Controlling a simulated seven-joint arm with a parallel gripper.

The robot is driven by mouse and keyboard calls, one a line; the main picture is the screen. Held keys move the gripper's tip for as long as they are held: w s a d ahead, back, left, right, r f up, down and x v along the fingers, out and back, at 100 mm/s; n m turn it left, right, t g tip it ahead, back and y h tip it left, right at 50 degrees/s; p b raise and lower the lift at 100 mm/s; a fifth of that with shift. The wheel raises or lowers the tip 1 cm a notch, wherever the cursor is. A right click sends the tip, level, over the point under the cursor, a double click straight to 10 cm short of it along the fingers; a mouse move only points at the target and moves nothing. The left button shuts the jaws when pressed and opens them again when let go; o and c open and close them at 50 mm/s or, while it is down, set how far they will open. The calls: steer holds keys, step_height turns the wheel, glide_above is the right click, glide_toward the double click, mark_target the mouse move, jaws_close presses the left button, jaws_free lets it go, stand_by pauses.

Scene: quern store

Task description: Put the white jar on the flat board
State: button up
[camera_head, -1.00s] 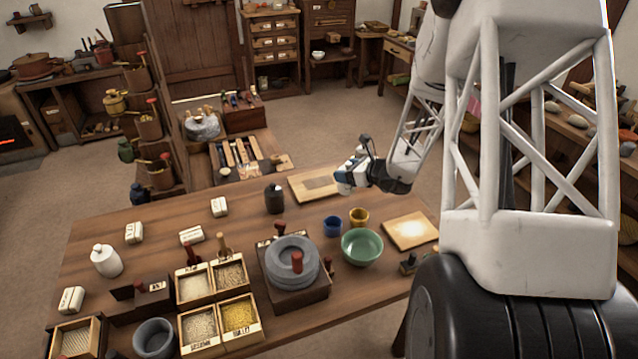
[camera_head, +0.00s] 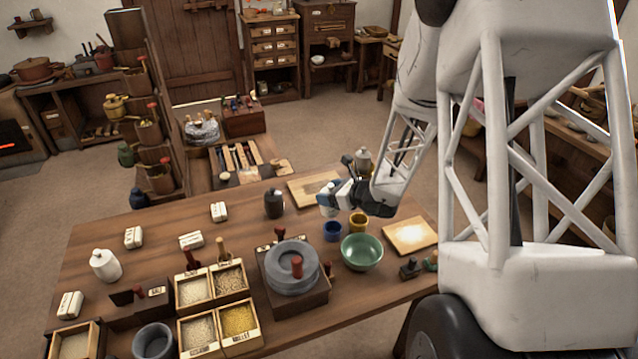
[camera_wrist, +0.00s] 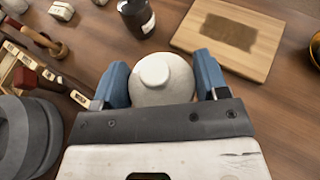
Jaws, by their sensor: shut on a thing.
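My gripper (camera_wrist: 155,88) is shut on a white jar (camera_wrist: 165,82) with a rounded shoulder and a small round lid, seen from above in the wrist view. In the head view my gripper (camera_head: 329,198) is over the table near a flat board with a dark patch (camera_head: 298,193); the jar is mostly hidden there. In the wrist view this board (camera_wrist: 262,62) lies beyond the jar to the right, apart from it. A second board with a pale patch (camera_head: 393,236) lies at the table's right. Another white jar (camera_head: 105,266) stands at the left.
A stone quern (camera_head: 293,268) and grain boxes (camera_head: 238,325) fill the front. Bare tabletop (camera_head: 165,215) lies at the back left.

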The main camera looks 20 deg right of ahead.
steer(key=w+d+f, duration=0.1)
steer(key=w+d, duration=0.2)
steer(key=w, duration=1.2)
steer(key=shift+w+d+f, duration=0.15)
steer(key=shift+w+f, duration=0.05)
steer(key=shift+w, duration=0.05)
steer(key=shift+f, duration=1.75)
steer(key=shift+f, duration=0.15)
steer(key=o, duration=1.1)
steer(key=shift+o, duration=0.2)
